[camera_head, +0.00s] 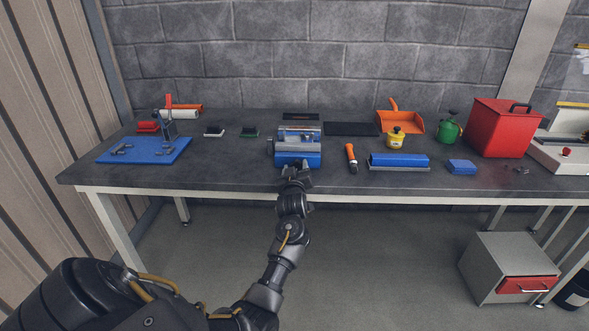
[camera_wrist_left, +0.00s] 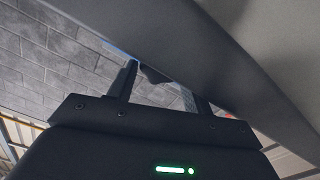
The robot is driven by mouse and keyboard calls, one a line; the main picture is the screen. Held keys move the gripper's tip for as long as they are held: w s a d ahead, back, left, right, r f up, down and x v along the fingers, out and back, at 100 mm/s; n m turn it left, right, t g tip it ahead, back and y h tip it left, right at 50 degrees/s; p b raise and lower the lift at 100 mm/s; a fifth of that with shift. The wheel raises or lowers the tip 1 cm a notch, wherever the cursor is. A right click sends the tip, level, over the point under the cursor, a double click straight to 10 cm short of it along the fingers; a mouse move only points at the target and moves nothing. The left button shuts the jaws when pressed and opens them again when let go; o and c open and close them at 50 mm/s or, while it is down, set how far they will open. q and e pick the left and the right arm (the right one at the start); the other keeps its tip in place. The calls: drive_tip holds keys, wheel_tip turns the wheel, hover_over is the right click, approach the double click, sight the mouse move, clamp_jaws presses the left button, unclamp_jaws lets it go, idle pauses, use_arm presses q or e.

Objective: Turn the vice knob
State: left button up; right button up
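The blue and silver vice (camera_head: 297,158) stands near the front edge of the workbench, in the middle of the head view. I cannot clearly make out its knob; my gripper covers the lower front of the vice. My left gripper (camera_head: 295,167) is at the vice's front, at the bench edge, pointing towards it. In the left wrist view the two fingers (camera_wrist_left: 160,88) stand apart. A dark piece (camera_wrist_left: 152,74) shows between or behind them, and I cannot tell whether they touch it. My right gripper is not in view.
The dark workbench (camera_head: 225,165) fills much of the wrist view as a near grey surface. Right of the vice are an orange-handled tool (camera_head: 351,156) and a blue bar (camera_head: 398,160). A blue board (camera_head: 145,150) lies left. The bench between board and vice is mostly clear.

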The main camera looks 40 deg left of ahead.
use_arm(q)
drive_tip(key=shift+d, duration=0.1)
drive_tip(key=v, duration=1)
drive_tip(key=shift+s+d, duration=0.2)
drive_tip(key=shift+s, duration=0.1)
